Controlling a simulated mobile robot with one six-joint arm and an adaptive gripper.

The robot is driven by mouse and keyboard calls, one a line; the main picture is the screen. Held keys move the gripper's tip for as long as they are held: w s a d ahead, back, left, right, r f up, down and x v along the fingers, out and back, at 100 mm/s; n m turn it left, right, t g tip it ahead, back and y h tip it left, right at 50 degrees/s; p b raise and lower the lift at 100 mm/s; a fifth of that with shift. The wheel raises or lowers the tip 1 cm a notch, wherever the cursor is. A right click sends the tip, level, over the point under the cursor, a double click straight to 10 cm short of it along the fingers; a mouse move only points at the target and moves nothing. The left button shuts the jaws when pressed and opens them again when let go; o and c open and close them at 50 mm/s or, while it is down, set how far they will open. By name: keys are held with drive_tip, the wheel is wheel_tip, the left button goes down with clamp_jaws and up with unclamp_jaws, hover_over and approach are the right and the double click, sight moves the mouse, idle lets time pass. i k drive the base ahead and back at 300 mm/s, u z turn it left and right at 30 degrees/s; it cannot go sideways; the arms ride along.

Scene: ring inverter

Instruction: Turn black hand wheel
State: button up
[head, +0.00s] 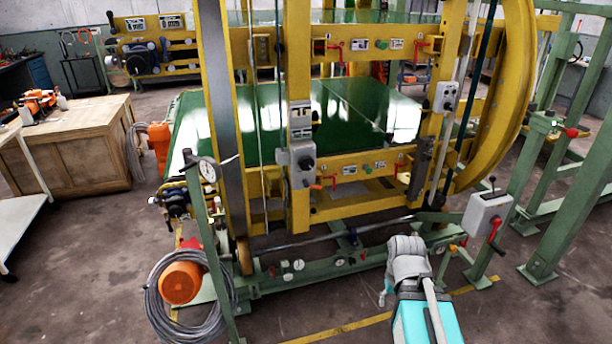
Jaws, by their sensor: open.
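A small round black knob (307,163) sits on a grey box on the yellow frame, near the middle of the head view. A darker wheel-like part (114,64) shows on the yellow machine at the back left. I cannot tell for sure which is the black hand wheel. My gripper (383,298) is low at the right of centre, beside my grey and turquoise arm. It is open, appears small and holds nothing that I can see. It is well apart from both black parts, below and to the right of them.
The yellow ring inverter (345,165) stands on a green base (330,277) with several small dials. A cable coil (160,305) with an orange drum is at lower left. A grey switch box (488,213) on a green post stands right of my arm. Bare floor shows in front.

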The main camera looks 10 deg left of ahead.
sight(306, 163)
drive_tip(key=k, duration=0.7)
drive_tip(key=u, duration=1.15)
drive_tip(key=i, duration=1.25)
drive_tip(key=z, duration=0.2)
